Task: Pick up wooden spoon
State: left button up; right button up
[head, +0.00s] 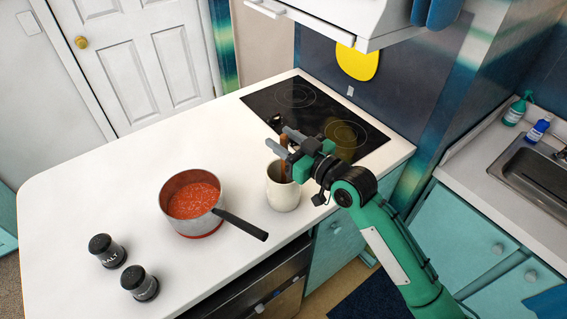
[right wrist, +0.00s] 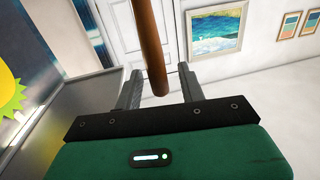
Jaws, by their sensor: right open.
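The wooden spoon (head: 283,171) stands upright in a cream crock (head: 283,193) near the counter's right edge. Its brown shaft (right wrist: 150,45) shows large in the right wrist view, coming down from the top edge and ending between the fingers. My right gripper (head: 281,140) is at the spoon above the crock, and its arm comes in from the lower right. In the right wrist view its two fingers (right wrist: 160,86) are open, one on each side of the shaft, with visible gaps. I cannot see the spoon's lower part inside the crock. My left gripper is out of view.
A saucepan of red sauce (head: 191,196) stands left of the crock, its black handle pointing towards the crock's front. Salt and pepper shakers (head: 107,251) (head: 139,283) stand at front left. A black cooktop (head: 270,101) lies behind. The counter's left part is clear.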

jog(key=shift+w, duration=0.1)
grip_shut()
jog(key=shift+r, duration=0.15)
